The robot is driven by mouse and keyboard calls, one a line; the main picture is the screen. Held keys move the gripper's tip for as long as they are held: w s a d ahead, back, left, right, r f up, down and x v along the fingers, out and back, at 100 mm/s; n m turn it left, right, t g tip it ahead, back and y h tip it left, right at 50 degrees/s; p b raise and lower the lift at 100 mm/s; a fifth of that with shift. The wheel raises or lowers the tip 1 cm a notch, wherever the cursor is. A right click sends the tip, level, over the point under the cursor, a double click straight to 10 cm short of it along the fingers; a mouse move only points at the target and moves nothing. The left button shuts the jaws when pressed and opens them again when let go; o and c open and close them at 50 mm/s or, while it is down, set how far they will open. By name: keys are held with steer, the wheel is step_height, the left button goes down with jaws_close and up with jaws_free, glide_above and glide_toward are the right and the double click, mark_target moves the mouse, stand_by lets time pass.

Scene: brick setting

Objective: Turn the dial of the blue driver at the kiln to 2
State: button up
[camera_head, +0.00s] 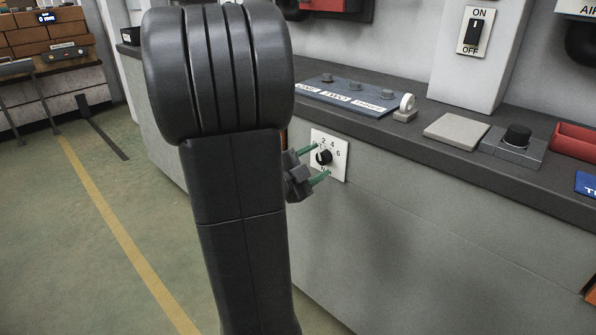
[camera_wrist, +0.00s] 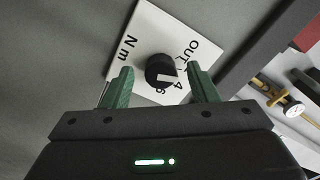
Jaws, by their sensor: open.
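A black round dial (camera_head: 325,157) sits on a white plate (camera_head: 342,168) on the bench front, with 2, 4 and 6 printed around it. In the wrist view the dial (camera_wrist: 158,67) has a white mark on its lower right side, toward the 4 and 6. I cannot tell the exact number. The plate (camera_wrist: 150,30) also carries "OUT" and "N m". My gripper (camera_head: 319,163) is open, its green fingers on either side of the dial, with gaps showing in the wrist view (camera_wrist: 160,70). I cannot pick out a blue driver or a kiln with certainty.
The floor at left (camera_head: 70,240) is clear.

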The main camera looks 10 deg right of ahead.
steer(key=p+v, duration=0.2)
steer(key=v, duration=1.1)
steer(key=shift+p, duration=0.4)
steer(key=b+x, duration=0.3)
steer(key=x, duration=1)
steer(key=shift+w+d, duration=0.2)
steer(key=shift+a, duration=0.1)
